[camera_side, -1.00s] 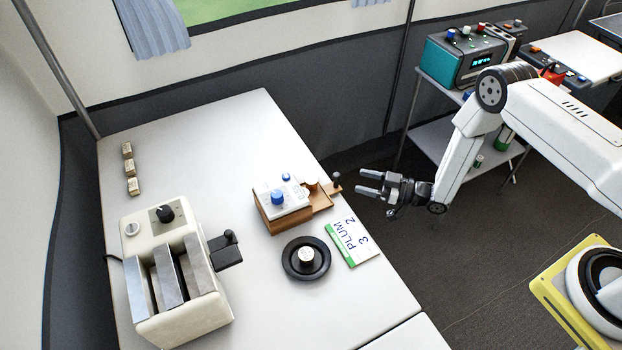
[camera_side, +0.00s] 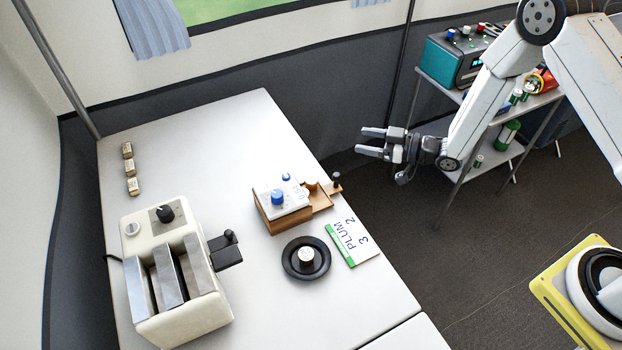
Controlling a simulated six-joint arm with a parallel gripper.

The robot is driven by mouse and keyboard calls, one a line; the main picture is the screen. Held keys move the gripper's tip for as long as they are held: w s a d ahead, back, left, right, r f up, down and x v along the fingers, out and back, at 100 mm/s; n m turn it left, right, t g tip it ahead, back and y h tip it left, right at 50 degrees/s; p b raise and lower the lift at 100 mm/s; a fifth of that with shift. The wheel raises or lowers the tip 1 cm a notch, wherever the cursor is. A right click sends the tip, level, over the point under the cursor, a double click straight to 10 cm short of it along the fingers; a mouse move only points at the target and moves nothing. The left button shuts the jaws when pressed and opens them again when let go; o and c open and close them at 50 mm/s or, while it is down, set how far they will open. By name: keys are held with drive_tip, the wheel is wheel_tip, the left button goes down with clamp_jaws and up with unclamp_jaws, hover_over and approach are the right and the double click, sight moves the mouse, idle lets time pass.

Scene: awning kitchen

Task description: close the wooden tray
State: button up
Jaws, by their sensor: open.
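The wooden tray (camera_side: 321,199) sticks out of the right side of a small wooden box with a white top (camera_side: 287,200) and blue knobs. The tray is pulled out toward the table's right edge, and a dark knob (camera_side: 337,181) stands at its outer end. A light wooden piece shows where the tray meets the box. My gripper (camera_side: 372,141) is open and empty, up and to the right of the tray's knob, apart from it. Its fingers point left.
A black round dish (camera_side: 306,258) with a white-topped piece and a card marked PLUM (camera_side: 352,242) lie near the box. A cream toaster-like machine (camera_side: 175,270) with a dark lever stands at left. Small blocks (camera_side: 130,169) lie at the back left. A shelf (camera_side: 490,150) stands behind my arm.

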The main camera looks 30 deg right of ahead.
drive_tip(key=w+d+f+g+h, duration=0.1)
drive_tip(key=w+f+g+h, duration=0.1)
drive_tip(key=w+f+h, duration=0.35)
wheel_tip(320, 180, up, 6)
drive_tip(key=r+g+h, duration=0.1)
drive_tip(key=g+h, duration=0.5)
drive_tip(key=g, duration=0.4)
hover_over(337, 174)
wheel_tip(337, 174, down, 4)
drive_tip(key=shift+f, duration=0.55)
drive_tip(key=shift+f, duration=3.9)
drive_tip(key=shift+c, duration=0.2)
clamp_jaws()
